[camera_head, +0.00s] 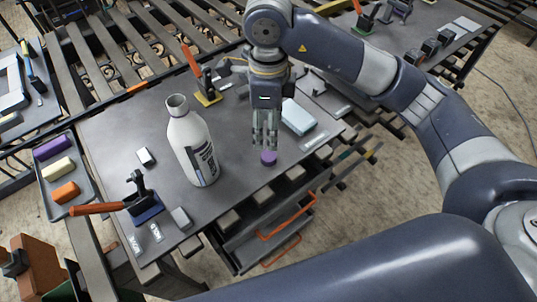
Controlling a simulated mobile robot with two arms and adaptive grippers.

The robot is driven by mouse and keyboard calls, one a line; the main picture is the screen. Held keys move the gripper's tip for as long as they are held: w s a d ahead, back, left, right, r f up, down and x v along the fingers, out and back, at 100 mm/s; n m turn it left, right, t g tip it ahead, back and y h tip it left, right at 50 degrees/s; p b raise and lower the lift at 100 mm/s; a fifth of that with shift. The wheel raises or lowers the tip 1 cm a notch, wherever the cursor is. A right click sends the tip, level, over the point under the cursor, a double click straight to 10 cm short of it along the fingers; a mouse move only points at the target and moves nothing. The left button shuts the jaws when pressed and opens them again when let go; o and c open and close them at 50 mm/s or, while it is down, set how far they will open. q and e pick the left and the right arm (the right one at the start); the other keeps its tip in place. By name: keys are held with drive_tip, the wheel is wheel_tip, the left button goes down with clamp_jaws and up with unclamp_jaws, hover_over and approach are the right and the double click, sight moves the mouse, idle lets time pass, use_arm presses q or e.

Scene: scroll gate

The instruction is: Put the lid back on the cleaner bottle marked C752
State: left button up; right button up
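A white cleaner bottle (190,147) stands upright on the dark grey table, its open neck bare at the top. A dark label shows on its side, but I cannot read its marking. A small purple lid (268,158) lies on the table to the right of the bottle, near the front edge. My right gripper (265,145) points down with its fingertips just behind or above the lid. I cannot tell whether they touch it or how far apart they are. My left gripper is not in view.
A toggle clamp with an orange handle (97,209) is at the front left. Another clamp on a yellow base (208,97) is behind the bottle. A light blue block (298,117) lies right of my gripper. A tray (49,201) of coloured blocks is at the left.

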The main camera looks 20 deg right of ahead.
hover_over(268, 155)
drive_tip(key=shift+s+f, duration=0.2)
drive_tip(key=shift+f, duration=2.55)
drive_tip(key=shift+f, duration=0.1)
drive_tip(key=shift+f+p, duration=0.3)
drive_tip(key=shift+p, duration=0.1)
wheel_tip(268, 155, down, 4)
drive_tip(key=shift+w+d+r+p, duration=0.1)
drive_tip(key=shift+r+p, duration=0.15)
drive_tip(key=shift+p, duration=0.4)
drive_tip(key=shift+f, duration=0.45)
drive_tip(key=c, duration=0.9)
